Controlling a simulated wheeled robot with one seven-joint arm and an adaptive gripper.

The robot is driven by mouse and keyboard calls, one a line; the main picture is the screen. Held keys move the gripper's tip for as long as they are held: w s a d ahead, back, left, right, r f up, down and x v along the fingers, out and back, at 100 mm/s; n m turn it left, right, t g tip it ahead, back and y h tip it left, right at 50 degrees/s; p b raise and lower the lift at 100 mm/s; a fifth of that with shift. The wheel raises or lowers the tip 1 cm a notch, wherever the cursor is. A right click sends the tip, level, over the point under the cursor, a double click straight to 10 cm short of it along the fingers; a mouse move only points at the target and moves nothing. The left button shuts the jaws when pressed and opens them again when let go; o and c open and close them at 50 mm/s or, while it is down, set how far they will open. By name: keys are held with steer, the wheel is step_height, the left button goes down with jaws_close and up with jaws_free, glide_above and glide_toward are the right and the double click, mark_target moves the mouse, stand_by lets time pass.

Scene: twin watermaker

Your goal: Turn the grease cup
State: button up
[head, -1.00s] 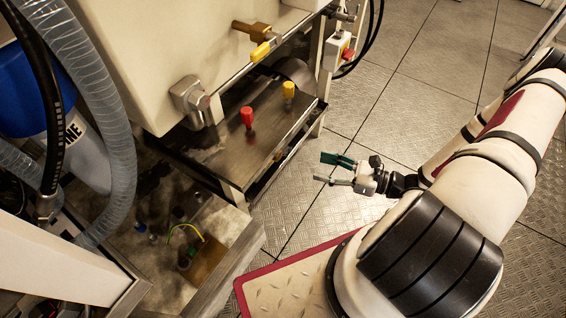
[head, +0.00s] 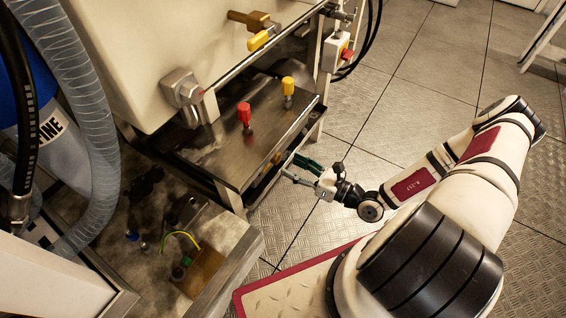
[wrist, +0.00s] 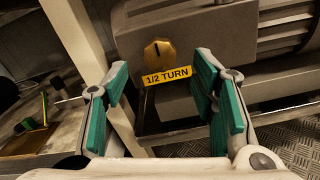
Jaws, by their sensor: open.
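The grease cup (wrist: 159,53) is a round, brass-yellow knob with a dark pointer mark, on a grey housing in the wrist view. A yellow "1/2 TURN" label (wrist: 167,76) sits just below it. My gripper (wrist: 161,72) is open and empty, its green-padded fingers on either side of the cup in the picture and apart from it. In the head view my gripper (head: 300,170) is beside the right edge of the steel bench.
The steel bench top (head: 215,160) carries a red-handled valve (head: 244,114) and a yellow-handled valve (head: 288,87). A pale upright post (wrist: 75,35) stands left of the cup. A ribbed motor-like body (wrist: 285,30) lies to its right. Open floor (head: 400,125) spreads right of the bench.

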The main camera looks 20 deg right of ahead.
mark_target(279, 160)
steer(key=shift+b+x, duration=0.4)
steer(key=shift+x, duration=1.8)
steer(key=c, duration=1.1)
